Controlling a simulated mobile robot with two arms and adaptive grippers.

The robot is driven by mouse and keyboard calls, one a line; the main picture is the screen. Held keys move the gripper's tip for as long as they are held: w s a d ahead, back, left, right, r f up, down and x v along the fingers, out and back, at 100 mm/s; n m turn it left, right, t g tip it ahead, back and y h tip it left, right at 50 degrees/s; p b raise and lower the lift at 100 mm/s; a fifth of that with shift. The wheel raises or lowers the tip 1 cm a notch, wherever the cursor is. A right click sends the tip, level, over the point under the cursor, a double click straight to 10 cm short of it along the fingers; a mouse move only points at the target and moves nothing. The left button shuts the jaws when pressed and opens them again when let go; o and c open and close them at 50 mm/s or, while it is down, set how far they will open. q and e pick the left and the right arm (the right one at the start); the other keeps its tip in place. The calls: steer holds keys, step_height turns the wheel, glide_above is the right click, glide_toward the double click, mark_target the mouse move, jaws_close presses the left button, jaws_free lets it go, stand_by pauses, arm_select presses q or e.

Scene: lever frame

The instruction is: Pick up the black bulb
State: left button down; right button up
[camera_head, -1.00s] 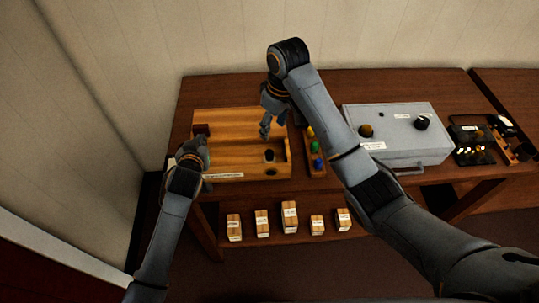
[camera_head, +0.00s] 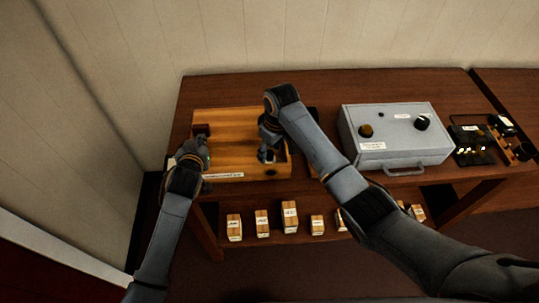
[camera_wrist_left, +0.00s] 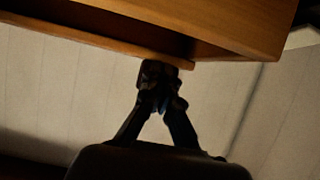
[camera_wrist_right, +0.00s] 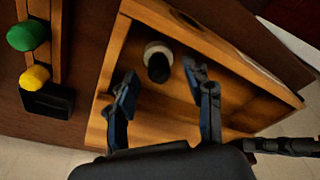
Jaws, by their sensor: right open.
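The black bulb (camera_wrist_right: 158,66) stands in a pale round socket (camera_wrist_right: 157,50) on the wooden lever frame (camera_wrist_right: 155,115) in the right wrist view. My right gripper (camera_wrist_right: 160,76) is open, with its fingers on either side of the bulb and apart from it. In the head view my right gripper (camera_head: 267,153) is over the front right of the frame (camera_head: 225,130) and mostly hides the bulb. My left gripper (camera_head: 203,158) is at the frame's left edge.
A green bulb (camera_wrist_right: 28,35) and a yellow bulb (camera_wrist_right: 35,77) sit in a wooden rack beside the frame. A grey box (camera_head: 395,140) stands to the right, with a black tray (camera_head: 470,145) beyond. Several small wooden blocks (camera_head: 290,216) are on the lower shelf.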

mark_target(270, 152)
arm_select(q)
steer(key=shift+a+f, duration=0.1)
steer(key=shift+f, duration=0.05)
arm_select(e)
steer(key=c, duration=1)
steer(key=shift+c, duration=0.2)
step_height(270, 152, up, 15)
arm_select(q)
steer(key=shift+s, duration=0.1)
arm_select(e)
steer(key=shift+r, duration=0.1)
